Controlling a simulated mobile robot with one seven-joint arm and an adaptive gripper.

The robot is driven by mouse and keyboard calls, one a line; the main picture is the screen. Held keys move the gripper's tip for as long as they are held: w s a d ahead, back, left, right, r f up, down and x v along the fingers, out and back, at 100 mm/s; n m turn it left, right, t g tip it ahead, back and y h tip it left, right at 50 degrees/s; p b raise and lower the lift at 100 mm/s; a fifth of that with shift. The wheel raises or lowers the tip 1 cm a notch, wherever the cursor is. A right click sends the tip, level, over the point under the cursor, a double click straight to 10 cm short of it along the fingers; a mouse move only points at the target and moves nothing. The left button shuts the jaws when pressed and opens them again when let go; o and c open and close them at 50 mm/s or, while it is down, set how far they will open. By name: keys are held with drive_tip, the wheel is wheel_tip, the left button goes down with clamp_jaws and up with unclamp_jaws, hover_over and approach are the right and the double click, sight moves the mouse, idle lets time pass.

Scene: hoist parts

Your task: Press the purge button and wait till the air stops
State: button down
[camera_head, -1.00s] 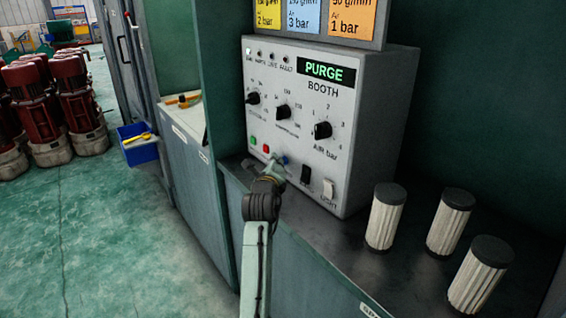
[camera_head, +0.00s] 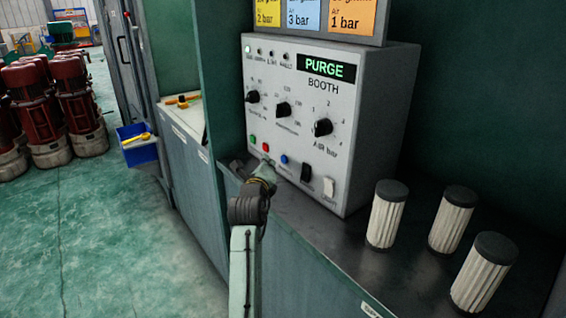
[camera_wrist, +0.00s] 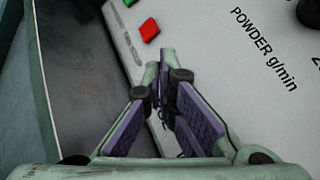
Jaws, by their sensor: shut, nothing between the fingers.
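The control box (camera_head: 300,131) stands on the dark bench, and its green-lit display (camera_head: 326,67) reads PURGE. The small labels are too blurred to read, so I cannot tell which button is named purge. In the wrist view, the shut fingers (camera_wrist: 166,62) are near the panel, below the red button (camera_wrist: 149,29). The blue button is not visible there.
Three pleated filters with dark caps (camera_head: 386,215) stand on the bench (camera_head: 335,240) at right. Knobs (camera_head: 323,127) are above the buttons. A blue bin (camera_head: 137,152) is on the floor at left.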

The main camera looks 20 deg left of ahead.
drive_tip(key=shift+s+a+f+b, duration=0.1)
drive_tip(key=shift+s+a+b, duration=0.5)
drive_tip(key=shift+s+a, duration=0.4)
drive_tip(key=shift+s, duration=0.4)
